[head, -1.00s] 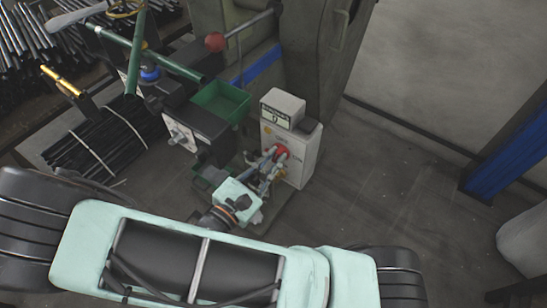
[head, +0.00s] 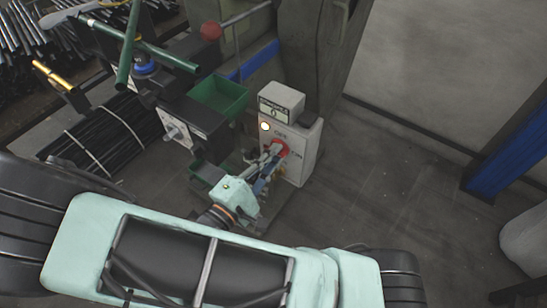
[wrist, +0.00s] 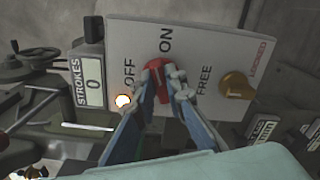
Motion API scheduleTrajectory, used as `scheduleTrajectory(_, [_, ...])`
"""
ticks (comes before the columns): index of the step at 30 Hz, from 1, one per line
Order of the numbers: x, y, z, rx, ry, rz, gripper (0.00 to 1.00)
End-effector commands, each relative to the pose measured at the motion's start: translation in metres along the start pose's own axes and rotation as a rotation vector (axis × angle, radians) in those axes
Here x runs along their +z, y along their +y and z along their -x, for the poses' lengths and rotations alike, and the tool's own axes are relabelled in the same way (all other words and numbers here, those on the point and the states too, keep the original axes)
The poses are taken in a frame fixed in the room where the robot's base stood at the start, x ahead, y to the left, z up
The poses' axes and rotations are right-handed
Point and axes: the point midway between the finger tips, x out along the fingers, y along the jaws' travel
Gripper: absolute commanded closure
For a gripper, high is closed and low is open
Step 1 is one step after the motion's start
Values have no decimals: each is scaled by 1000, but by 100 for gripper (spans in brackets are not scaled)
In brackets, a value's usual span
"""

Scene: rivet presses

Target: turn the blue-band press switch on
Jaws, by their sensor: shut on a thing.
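The press with the blue band (head: 262,60) has a pale control box in front of it (head: 307,152). A red rotary switch (head: 282,146) sits on the box face. In the wrist view the red switch (wrist: 155,78) has the word ON above it and OFF to its left; its upper end lies below ON. My gripper (wrist: 160,84) is shut on the switch, one finger on each side, hiding part of it. My gripper also shows in the head view (head: 274,153). A round lamp (wrist: 123,101) beside OFF is lit.
A counter marked STROKES (wrist: 91,82) reads 0. A yellow-brown knob (wrist: 236,85) sits by the words FREE and LOCKED. The floor to the right (head: 400,170) is clear.

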Motion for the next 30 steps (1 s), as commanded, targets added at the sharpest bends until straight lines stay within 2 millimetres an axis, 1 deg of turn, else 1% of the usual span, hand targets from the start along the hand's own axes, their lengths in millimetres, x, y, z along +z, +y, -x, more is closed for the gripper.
scheduleTrajectory(1, [-1,-3,0,-1,1,-40,100])
scheduleTrajectory(6, [-2,-3,0,-1,2,-175,100])
scheduleTrajectory(15, [-1,-3,0,-2,2,-334,100])
scheduleTrajectory(21, [-1,-3,0,-2,2,-380,100])
scheduleTrajectory(30, [-1,-2,0,-2,2,-395,100])
